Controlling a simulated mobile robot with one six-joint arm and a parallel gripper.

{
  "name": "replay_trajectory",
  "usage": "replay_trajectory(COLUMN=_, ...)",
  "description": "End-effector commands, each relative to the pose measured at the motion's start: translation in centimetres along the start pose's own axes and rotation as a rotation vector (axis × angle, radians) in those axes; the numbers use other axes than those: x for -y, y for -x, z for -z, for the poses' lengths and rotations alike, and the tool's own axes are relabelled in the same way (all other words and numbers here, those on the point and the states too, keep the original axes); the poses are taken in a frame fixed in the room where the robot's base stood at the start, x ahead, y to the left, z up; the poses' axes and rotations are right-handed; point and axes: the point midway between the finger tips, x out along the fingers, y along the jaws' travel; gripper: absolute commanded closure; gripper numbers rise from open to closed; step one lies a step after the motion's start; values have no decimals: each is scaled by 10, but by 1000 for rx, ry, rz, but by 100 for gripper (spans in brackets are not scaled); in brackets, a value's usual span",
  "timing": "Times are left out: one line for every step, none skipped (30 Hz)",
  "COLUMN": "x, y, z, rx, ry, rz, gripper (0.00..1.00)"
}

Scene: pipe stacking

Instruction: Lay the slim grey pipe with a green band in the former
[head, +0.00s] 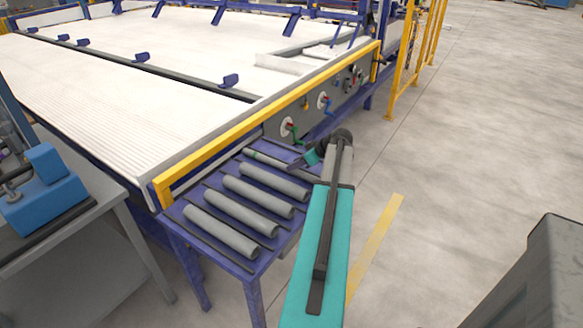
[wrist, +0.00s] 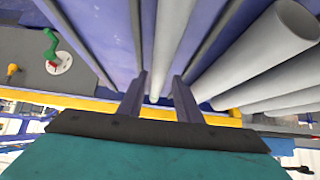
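The slim grey pipe (head: 270,160) lies in the back lane of the blue rack (head: 238,262), with its green band near its left end. My gripper (head: 297,162) is over this pipe and hides part of it. In the wrist view the slim pipe (wrist: 170,40) runs between the two fingers of my gripper (wrist: 159,78). The fingers stand apart, one on each side of the pipe, with gaps visible. I cannot tell how far the tips reach down beside it. No separate former can be clearly made out.
Several thicker grey pipes (head: 220,232) lie in the nearer lanes, divided by dark bars. A large white-topped machine with a yellow rail (head: 225,148) stands close behind the rack. A grey bench with a blue device (head: 42,190) is at left. Open floor (head: 480,130) lies right.

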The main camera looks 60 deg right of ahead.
Motion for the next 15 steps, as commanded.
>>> replay_trajectory(x=0, y=9, z=0, rx=-1, ry=1, rz=-3, gripper=69)
replay_trajectory(x=0, y=14, z=-1, rx=-1, ry=0, rz=-3, gripper=69)
replay_trajectory(x=0, y=20, z=-1, rx=-1, ry=0, rz=-3, gripper=69)
replay_trajectory(x=0, y=25, z=-1, rx=0, ry=0, rz=-3, gripper=69)
replay_trajectory(x=0, y=30, z=-1, rx=-1, ry=0, rz=-3, gripper=69)
replay_trajectory(x=0, y=37, z=-1, rx=-1, ry=0, rz=-4, gripper=69)
replay_trajectory(x=0, y=41, z=-1, rx=-1, ry=0, rz=-3, gripper=69)
replay_trajectory(x=0, y=46, z=-1, rx=0, ry=0, rz=-2, gripper=69)
replay_trajectory(x=0, y=52, z=-1, rx=0, ry=0, rz=-3, gripper=69)
replay_trajectory(x=0, y=57, z=-1, rx=0, ry=0, rz=-4, gripper=69)
replay_trajectory(x=0, y=61, z=-1, rx=0, ry=0, rz=-3, gripper=69)
replay_trajectory(x=0, y=65, z=-1, rx=0, ry=0, rz=-2, gripper=69)
replay_trajectory(x=0, y=68, z=-1, rx=0, ry=0, rz=-2, gripper=69)
replay_trajectory(x=0, y=71, z=-1, rx=0, ry=0, rz=-2, gripper=69)
replay_trajectory(x=0, y=75, z=0, rx=0, ry=0, rz=-2, gripper=69)
